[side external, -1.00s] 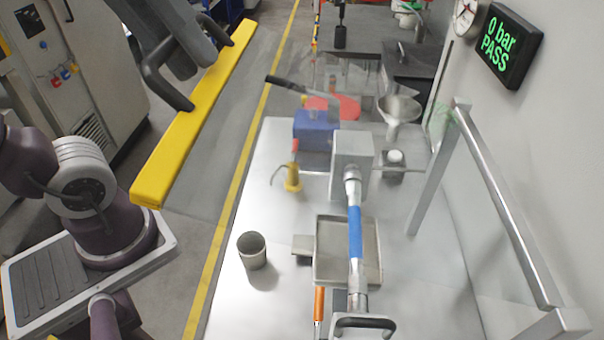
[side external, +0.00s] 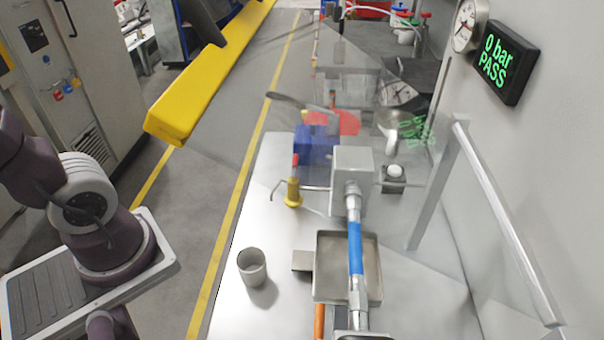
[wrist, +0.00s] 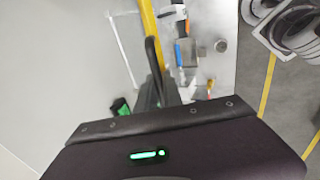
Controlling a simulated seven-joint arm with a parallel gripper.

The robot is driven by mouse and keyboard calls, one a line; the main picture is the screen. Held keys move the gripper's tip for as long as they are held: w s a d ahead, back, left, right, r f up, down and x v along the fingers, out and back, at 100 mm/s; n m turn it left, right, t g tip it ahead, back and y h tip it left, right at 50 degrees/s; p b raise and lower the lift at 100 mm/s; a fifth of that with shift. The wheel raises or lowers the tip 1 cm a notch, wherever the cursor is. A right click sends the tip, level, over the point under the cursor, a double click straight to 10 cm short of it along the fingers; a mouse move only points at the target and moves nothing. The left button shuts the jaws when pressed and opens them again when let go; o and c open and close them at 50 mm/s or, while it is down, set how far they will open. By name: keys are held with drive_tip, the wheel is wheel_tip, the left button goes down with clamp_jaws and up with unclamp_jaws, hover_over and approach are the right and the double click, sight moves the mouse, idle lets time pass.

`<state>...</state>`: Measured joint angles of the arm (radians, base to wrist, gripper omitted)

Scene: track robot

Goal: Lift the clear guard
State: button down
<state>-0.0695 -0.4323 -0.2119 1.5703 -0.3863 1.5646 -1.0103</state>
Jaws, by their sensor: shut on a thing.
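The clear guard is a see-through panel with a thick yellow bar (side external: 195,88) along its raised edge. The bar is high at the upper left, above the floor and well clear of the bench. The clear sheet is hard to make out; a green reflection of the display shows near its middle. My gripper (side external: 206,14) is at the bar's dark handle, partly cut off by the top edge. In the wrist view the yellow bar (wrist: 149,30) and handle (wrist: 153,65) run up from my gripper (wrist: 156,95), which is shut on the handle. The exact finger contact is hidden.
A metal frame (side external: 505,215) stands at the right by the wall. On the bench (side external: 262,205) are a grey cup (side external: 252,267), a tray (side external: 372,282), a blue hose (side external: 355,247) and a grey block (side external: 352,166). The display (side external: 495,60) reads 0 bar PASS.

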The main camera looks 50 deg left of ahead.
drive_tip(key=shift+w+d+r, duration=0.2)
drive_tip(key=shift+r, duration=0.2)
drive_tip(key=shift+w+d+r, duration=0.15)
drive_tip(key=shift+w+r, duration=0.05)
drive_tip(key=shift+r, duration=0.2)
drive_tip(key=w+d+r, duration=0.3)
drive_tip(key=r, duration=0.1)
drive_tip(key=shift+w+d+r, duration=0.25)
drive_tip(key=shift+d+r, duration=0.05)
drive_tip(key=shift+r, duration=0.1)
drive_tip(key=c, duration=0.8)
unclamp_jaws()
drive_tip(key=shift+c, duration=0.2)
